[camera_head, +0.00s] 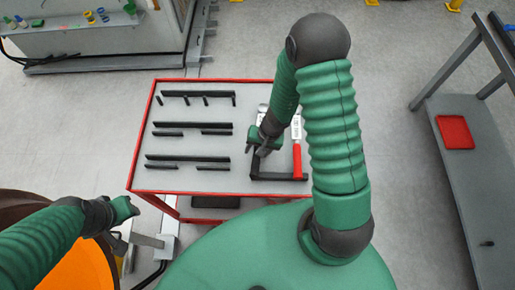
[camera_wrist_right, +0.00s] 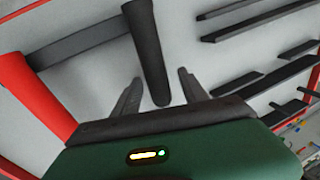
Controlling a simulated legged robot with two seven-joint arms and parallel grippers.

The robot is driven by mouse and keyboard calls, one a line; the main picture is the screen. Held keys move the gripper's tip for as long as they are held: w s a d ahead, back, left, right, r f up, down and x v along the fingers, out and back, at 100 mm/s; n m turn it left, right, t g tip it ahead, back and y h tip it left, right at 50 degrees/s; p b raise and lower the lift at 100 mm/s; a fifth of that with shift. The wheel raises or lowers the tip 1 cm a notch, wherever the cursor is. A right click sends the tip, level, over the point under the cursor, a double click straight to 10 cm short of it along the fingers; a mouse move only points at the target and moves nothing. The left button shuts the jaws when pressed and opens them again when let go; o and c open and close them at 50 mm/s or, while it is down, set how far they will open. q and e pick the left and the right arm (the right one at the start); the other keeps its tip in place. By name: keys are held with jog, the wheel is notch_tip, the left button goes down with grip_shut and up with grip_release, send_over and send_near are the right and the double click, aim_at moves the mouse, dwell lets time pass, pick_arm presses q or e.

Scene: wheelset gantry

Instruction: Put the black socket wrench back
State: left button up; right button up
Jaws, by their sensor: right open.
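The black socket wrench lies on the grey table top, its dark handle (camera_head: 255,164) showing below my right gripper and a pale metal end (camera_head: 262,108) above it. In the right wrist view the dark handle (camera_wrist_right: 148,50) points in between the two fingers. My right gripper (camera_head: 262,152) is over this handle; in the wrist view its fingers (camera_wrist_right: 158,90) are apart, one on each side, with no visible grip. A black holder bar (camera_head: 281,177) runs across the handle ends. My left gripper (camera_head: 126,210) is off the table's left side; its fingers are unclear.
A red-handled wrench (camera_head: 297,160) lies close to the right of the black one. Several black racks (camera_head: 188,158) line the table's left half. The table has a red rim (camera_head: 133,150). A grey shelf with a red tray (camera_head: 455,132) stands at the right.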

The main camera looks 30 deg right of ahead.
jog(key=p+v, duration=0.6)
jog(key=v, duration=1)
jog(key=s+a+n+h+b, duration=0.2)
jog(key=a+n+b, duration=0.3)
jog(key=n+b, duration=0.2)
jog(key=shift+s+a+f+n+t+b, duration=0.35)
jog(key=shift+s+a+n+t+b, duration=0.05)
jog(key=shift+b, duration=0.4)
jog(key=shift+s, duration=0.1)
